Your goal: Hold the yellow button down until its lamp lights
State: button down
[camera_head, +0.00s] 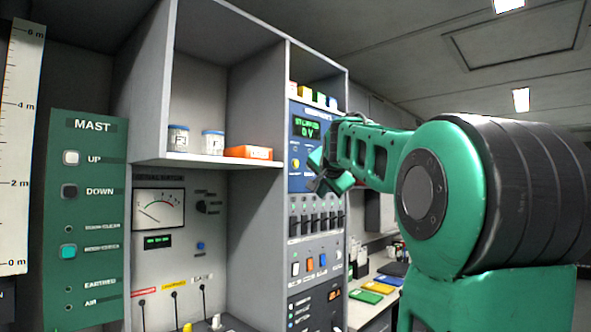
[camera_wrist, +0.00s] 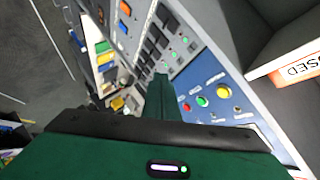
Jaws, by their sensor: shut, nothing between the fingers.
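The yellow button (camera_wrist: 223,91) is on a blue panel, in a row with a red button (camera_wrist: 202,101) and a small green one (camera_wrist: 187,107). In the head view the yellow button (camera_head: 296,163) shows low on the blue panel (camera_head: 299,180), left of my gripper (camera_head: 319,178). My gripper's fingers (camera_wrist: 160,88) are shut and empty, to the left of the button row in the wrist view. They look apart from the yellow button. The gripper hides the panel's lower right in the head view. I cannot make out a lit lamp for the yellow button.
Below the blue panel are a row of black switches (camera_head: 316,223) and a panel of coloured rockers (camera_head: 309,267). A shelf at left holds two jars (camera_head: 178,139) and an orange box (camera_head: 248,152). A green MAST panel (camera_head: 91,150) stands further left.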

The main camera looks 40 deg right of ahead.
aim_at(296, 164)
notch_tip(296, 164, up, 9)
jog(key=w+d+m+t+h, duration=0.1)
jog(key=d, duration=0.1)
jog(key=shift+w+d+r+m+t+h, duration=0.15)
jog(key=shift+d+m+t+h, duration=0.15)
jog(key=shift+d+m+h, duration=0.1)
jog(key=w, duration=0.8)
jog(key=shift+w+a, duration=0.35)
jog(key=shift+w, duration=0.05)
jog(key=shift+w+a, duration=0.1)
jog(key=shift+w, duration=0.6)
dwell(5.1)
